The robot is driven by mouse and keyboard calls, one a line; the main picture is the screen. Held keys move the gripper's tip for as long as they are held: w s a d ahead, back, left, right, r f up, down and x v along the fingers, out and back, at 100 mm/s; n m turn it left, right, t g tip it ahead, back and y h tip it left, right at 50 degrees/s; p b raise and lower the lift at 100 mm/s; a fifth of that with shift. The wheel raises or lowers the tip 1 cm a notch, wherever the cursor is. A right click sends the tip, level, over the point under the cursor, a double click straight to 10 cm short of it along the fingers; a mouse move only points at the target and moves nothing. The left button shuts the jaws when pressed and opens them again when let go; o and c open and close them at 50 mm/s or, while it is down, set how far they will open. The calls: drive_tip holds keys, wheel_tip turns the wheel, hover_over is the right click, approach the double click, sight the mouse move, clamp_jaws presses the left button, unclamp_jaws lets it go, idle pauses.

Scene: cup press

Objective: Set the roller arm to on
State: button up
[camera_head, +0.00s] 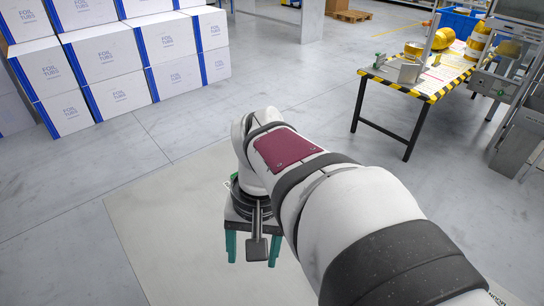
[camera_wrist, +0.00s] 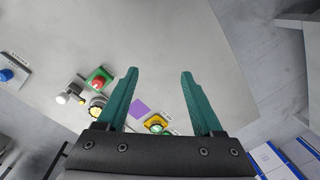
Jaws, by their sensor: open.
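My gripper (camera_head: 252,262) hangs low over the pale floor mat in the head view, its two teal fingers apart. In the wrist view my gripper (camera_wrist: 157,74) is open, with only bare pale grey surface between the fingertips. A small pale rounded part on a grey body (camera_wrist: 66,96) lies left of the fingers in the wrist view; it may be the roller arm, but it is too small to be sure or to read its setting. It is apart from the fingers. No roller arm can be made out in the head view.
A striped-edge table (camera_head: 400,88) stands at the right.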

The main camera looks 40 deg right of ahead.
drive_tip(key=s+d+f+m+h, duration=0.1)
drive_tip(key=s+d+m, duration=0.2)
drive_tip(key=d, duration=1.2)
drive_tip(key=s+d+f+m, duration=0.1)
drive_tip(key=s+d+m, duration=0.2)
drive_tip(key=d, duration=1.2)
wheel_tip(320, 180, down, 16)
drive_tip(key=shift+s+r, duration=0.15)
clamp_jaws()
